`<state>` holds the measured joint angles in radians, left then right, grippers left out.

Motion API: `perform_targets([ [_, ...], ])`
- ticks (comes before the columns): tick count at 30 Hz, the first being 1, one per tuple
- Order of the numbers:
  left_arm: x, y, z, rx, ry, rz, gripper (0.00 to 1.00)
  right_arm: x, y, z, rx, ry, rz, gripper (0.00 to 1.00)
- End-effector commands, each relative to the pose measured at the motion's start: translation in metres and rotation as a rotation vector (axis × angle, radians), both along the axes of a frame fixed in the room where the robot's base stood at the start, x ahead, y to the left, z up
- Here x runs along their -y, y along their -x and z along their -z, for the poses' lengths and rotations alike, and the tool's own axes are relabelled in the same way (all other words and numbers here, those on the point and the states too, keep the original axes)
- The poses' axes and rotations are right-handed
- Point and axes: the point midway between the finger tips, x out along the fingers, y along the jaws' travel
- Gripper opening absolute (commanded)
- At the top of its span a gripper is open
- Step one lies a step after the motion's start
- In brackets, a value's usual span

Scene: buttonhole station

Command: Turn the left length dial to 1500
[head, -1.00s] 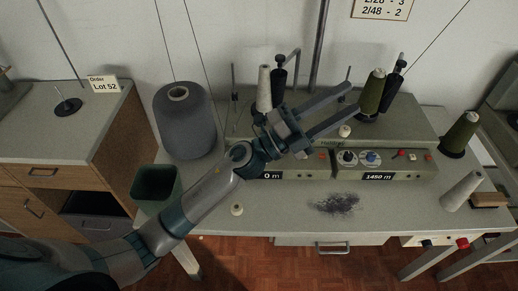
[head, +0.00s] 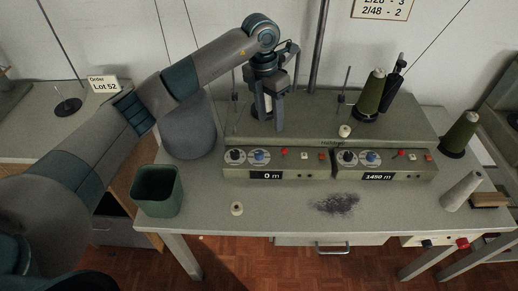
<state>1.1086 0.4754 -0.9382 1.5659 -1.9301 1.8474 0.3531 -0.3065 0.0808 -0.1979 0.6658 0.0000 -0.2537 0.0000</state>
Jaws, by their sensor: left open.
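The left control panel (head: 302,174) on the front of the winder has a display (head: 266,176) reading 0 m. Above the display sit a black-and-white dial (head: 236,156) and a blue dial (head: 259,157); I cannot tell which one sets the length. My left gripper (head: 267,122) is open and empty, pointing down above the left half of the winder, behind and above these dials and apart from them. Its fingers partly cover a pale cone behind. My right gripper is not in view.
The right panel's display (head: 378,177) reads 1450 m. A green bin (head: 158,190), a small white spool (head: 237,209) and dark lint (head: 336,204) are on the table (head: 270,222). A large grey cone (head: 190,135) stands left, partly behind my arm. An olive cone (head: 370,92) stands on the winder.

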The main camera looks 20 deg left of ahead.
Motion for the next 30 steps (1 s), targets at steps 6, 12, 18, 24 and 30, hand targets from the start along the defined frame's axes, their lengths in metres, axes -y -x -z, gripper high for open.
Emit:
perform_targets([
  [6,-0.034,-0.008,-0.013,-0.002,-0.125,-0.043,0.43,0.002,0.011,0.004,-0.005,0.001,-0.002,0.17],
  [12,-0.035,-0.007,-0.013,-0.002,-0.125,-0.043,0.43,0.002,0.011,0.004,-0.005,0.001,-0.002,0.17],
  [18,-0.034,-0.007,-0.012,-0.003,-0.124,-0.043,0.43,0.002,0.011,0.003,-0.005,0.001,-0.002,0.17],
  [24,-0.034,-0.007,0.0,-0.004,-0.123,-0.043,0.43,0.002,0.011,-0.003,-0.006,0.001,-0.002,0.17],
  [30,-0.034,-0.006,0.026,-0.006,-0.124,-0.043,0.43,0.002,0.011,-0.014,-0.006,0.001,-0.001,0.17],
])
